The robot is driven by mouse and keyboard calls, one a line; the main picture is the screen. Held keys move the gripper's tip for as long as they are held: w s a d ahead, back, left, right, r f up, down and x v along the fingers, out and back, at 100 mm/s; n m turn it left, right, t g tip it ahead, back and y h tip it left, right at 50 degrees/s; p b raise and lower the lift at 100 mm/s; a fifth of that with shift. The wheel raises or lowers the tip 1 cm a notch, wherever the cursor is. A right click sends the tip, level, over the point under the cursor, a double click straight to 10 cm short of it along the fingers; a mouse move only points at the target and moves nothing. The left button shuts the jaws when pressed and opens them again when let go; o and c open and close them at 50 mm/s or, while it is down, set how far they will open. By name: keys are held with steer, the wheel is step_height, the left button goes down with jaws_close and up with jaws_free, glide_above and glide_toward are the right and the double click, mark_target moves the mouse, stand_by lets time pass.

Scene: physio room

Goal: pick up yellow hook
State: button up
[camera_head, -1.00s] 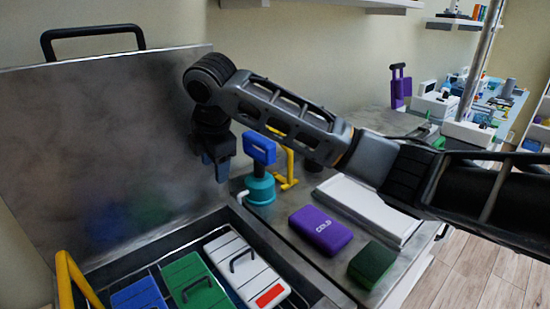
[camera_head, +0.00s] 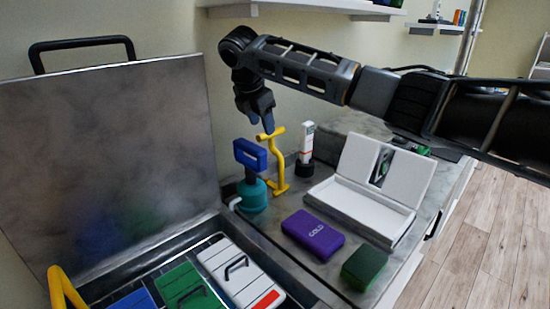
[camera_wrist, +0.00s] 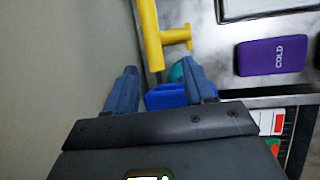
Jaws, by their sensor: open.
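The yellow hook (camera_head: 277,162) stands upright on the grey counter, behind and right of a teal pot with a blue handle. It has a bent stem, a crossbar on top and a small foot. My gripper (camera_head: 262,118) hangs pointing down just above and left of its crossbar. In the wrist view the yellow hook (camera_wrist: 151,38) lies ahead of my open, empty fingers (camera_wrist: 160,86), apart from them as far as I can tell.
The teal pot (camera_head: 253,196) with its blue handle (camera_head: 250,153) is close beside the hook. A white and black bottle (camera_head: 306,150), an open white box (camera_head: 355,205), a purple COLD pack (camera_head: 313,234) and a green block (camera_head: 365,265) stand to the right. An open metal case (camera_head: 110,150) fills the left.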

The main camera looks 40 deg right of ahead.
steer(key=shift+w+d, duration=0.4)
steer(key=shift+d, duration=0.4)
steer(key=p+x, duration=0.1)
steer(key=x, duration=0.4)
steer(key=shift+f, duration=0.1)
jaws_close()
